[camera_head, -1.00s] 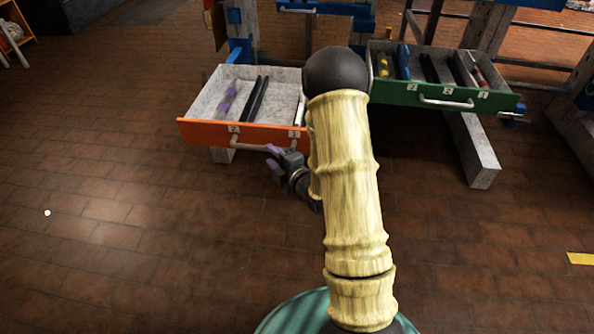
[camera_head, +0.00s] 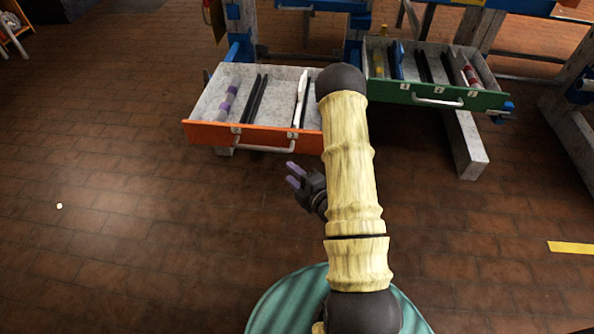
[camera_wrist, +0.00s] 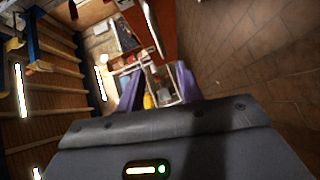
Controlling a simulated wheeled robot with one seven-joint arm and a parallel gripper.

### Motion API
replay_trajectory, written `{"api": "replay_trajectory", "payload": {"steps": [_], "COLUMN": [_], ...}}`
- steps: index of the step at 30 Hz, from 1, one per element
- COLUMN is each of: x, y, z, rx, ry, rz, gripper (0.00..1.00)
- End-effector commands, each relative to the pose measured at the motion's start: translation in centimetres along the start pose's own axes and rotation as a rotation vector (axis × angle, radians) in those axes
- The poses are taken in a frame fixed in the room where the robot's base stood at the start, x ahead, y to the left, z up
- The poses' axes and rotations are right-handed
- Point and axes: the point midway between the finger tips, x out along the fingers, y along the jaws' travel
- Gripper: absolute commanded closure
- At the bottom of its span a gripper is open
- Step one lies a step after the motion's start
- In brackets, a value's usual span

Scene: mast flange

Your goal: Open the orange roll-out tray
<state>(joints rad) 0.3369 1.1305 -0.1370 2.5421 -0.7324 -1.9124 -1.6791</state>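The orange roll-out tray (camera_head: 222,133) stands pulled out at the left of the head view, its inside visible from above. Its silver handle (camera_head: 262,148) runs across the front, its right part close to my arm. The orange front (camera_wrist: 167,22) and handle (camera_wrist: 152,28) also show at the top of the wrist view. My gripper (camera_head: 293,173), with purple fingers, is below and in front of the handle, apart from it. The fingers are spread and empty; both show in the wrist view (camera_wrist: 160,90). My arm hides the tray's right end.
In the tray lie a grey-purple cylinder (camera_head: 228,102) and black dividers. A green tray (camera_head: 395,94) also stands out at the right, with a grey beam (camera_head: 466,145) below it. The brown floor in front and at left is clear.

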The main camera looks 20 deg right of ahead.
Motion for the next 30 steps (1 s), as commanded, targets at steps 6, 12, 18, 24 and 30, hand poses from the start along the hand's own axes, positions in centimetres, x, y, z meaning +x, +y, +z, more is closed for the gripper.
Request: {"api": "replay_trajectory", "payload": {"steps": [6, 12, 18, 24, 30], "x": [-1.4, -1.4, -1.4, -1.4, -0.4], "y": [0.2, 0.0, 0.0, 0.1, 1.1], "z": [0.0, -0.1, -0.1, -0.2, -0.5], "rx": [0.002, 0.001, 0.001, 0.002, 0.041], "ry": [-0.002, -0.001, 0.001, 0.002, 0.003], "rz": [-0.001, 0.0, 0.0, -0.002, -0.071], "gripper": [0.64, 0.64, 0.64, 0.64, 0.64]}}
